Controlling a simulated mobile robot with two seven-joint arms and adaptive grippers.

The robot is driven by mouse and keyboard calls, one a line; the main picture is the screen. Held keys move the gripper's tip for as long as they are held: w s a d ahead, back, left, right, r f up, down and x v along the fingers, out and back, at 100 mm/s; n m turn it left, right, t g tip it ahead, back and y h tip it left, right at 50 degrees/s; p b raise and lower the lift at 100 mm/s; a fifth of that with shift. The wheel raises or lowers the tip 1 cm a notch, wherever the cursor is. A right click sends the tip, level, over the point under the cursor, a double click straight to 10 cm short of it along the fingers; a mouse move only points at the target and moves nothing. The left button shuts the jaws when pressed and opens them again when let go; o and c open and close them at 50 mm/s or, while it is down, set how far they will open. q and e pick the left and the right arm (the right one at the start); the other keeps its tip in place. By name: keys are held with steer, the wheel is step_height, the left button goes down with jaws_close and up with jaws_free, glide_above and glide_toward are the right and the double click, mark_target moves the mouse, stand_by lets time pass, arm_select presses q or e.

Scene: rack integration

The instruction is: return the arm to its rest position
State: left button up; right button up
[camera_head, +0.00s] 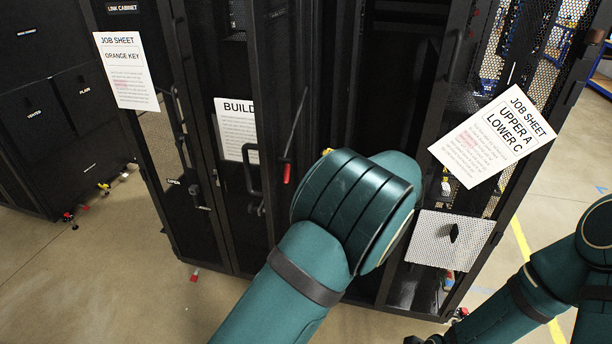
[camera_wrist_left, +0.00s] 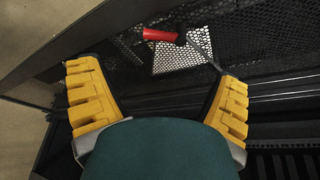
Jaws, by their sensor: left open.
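My left arm (camera_head: 330,235) is teal and rises from the bottom middle of the head view, with its bent joint in front of the racks. Its gripper is hidden in that view. In the left wrist view my left gripper (camera_wrist_left: 158,78) has its two yellow-padded fingers wide apart, with nothing held between them. A red-handled rod (camera_wrist_left: 160,35) shows beyond the fingers, in front of perforated black metal. My right arm (camera_head: 545,290) is at the lower right of the head view. Its dark end is cut off at the bottom edge, so its jaws cannot be made out.
Black rack cabinets (camera_head: 225,190) stand close ahead. Job sheets hang on the left door (camera_head: 125,70) and right door (camera_head: 493,135). A red-tipped rod (camera_head: 287,172) hangs by the middle doors. A white perforated panel (camera_head: 450,240) is low right. Floor (camera_head: 110,270) is clear at lower left.

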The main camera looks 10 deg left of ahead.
arm_select(q)
steer(key=shift+v, duration=0.85)
steer(key=s+a+f+g+h+b, duration=0.1)
steer(key=s+a+f+g+h, duration=0.15)
steer(key=f, duration=0.65)
steer(key=s+a+f+g+h+b, duration=0.1)
steer(key=s+f+h+b, duration=0.2)
steer(key=f, duration=0.7)
steer(key=s+a+f+g+h, duration=0.2)
steer(key=s+f+h, duration=0.15)
steer(key=f, duration=0.55)
steer(key=s+d+f+n+t+h+b, duration=0.2)
steer(key=s+f+n+h+b, duration=0.5)
steer(key=s+f+n, duration=0.5)
steer(key=s+d+f+h, duration=0.1)
steer(key=s+f+h, duration=0.1)
steer(key=s, duration=0.3)
steer(key=shift+s+d+f+t, duration=0.3)
steer(key=shift+d+f+t, duration=0.05)
steer(key=shift+d+f, duration=0.05)
